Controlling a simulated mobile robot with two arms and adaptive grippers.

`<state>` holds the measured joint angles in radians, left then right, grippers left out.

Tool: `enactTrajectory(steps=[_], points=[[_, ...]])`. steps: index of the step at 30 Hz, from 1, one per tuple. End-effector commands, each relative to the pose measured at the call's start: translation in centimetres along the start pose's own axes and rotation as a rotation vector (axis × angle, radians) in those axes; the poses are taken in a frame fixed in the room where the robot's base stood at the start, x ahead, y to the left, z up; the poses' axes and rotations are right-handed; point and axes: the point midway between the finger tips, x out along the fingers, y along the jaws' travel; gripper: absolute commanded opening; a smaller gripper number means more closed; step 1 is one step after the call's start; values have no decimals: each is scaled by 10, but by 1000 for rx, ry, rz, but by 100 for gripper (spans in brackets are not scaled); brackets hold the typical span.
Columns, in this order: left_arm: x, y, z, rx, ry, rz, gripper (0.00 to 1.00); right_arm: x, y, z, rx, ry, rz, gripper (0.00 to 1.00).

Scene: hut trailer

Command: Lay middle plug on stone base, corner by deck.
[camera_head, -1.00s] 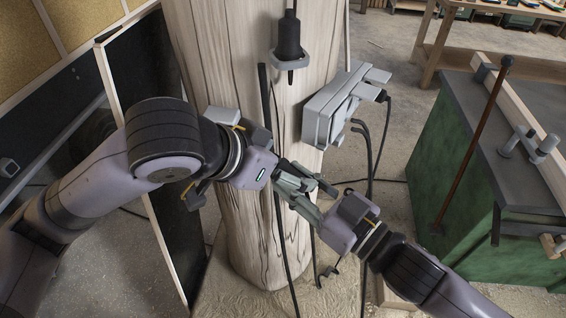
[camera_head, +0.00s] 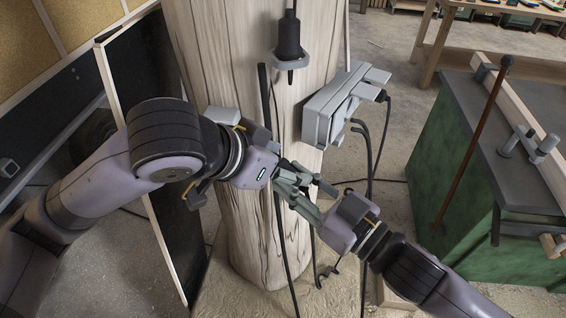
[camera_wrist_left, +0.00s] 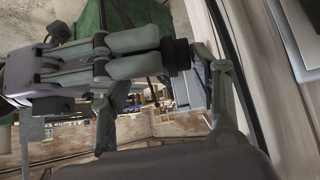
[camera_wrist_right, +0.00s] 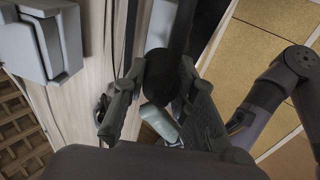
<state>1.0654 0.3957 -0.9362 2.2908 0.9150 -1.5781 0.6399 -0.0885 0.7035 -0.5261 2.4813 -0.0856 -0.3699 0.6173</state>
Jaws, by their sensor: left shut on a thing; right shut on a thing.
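My left gripper (camera_head: 284,178) and my right gripper (camera_head: 298,190) meet in front of the wooden post. A short black plug (camera_wrist_left: 178,56) shows between the right gripper's fingers (camera_wrist_left: 135,55) and the left gripper's fingertips in the left wrist view. Both grippers are shut on it. A dark round part of it also shows in the right wrist view (camera_wrist_right: 158,66). In the head view the fingers largely hide it. I cannot make out a distinct stone base or its corner; the ground at the post's foot is sandy-looking.
The thick wooden post (camera_head: 250,235) stands directly behind my grippers. Another black plug (camera_head: 289,38) hangs in a grey holder above. A grey box (camera_head: 325,115) with black cables (camera_head: 368,150) is on the post's right. A green workbench (camera_head: 450,160) stands right; a dark panel (camera_head: 150,130) leans left.

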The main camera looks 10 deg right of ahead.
Motion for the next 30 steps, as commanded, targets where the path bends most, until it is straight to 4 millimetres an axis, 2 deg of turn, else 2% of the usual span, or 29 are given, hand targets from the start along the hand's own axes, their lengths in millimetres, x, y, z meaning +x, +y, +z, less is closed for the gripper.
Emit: enactTrajectory(steps=[4,5,14,25,29,30], points=[[0,3,0,4,0,7,28,0,0,-1,0,2,-1,0],[0,3,0,4,0,8,28,0,0,-1,0,2,-1,28],[0,3,0,3,0,7,28,0,0,0,0,2,-1,48],[0,2,0,2,0,4,28,1,1,5,0,-9,0,49],[0,2,0,2,0,4,28,5,5,37,-7,-62,1,49],[0,2,0,2,0,4,28,8,14,49,-9,-80,24,49]])
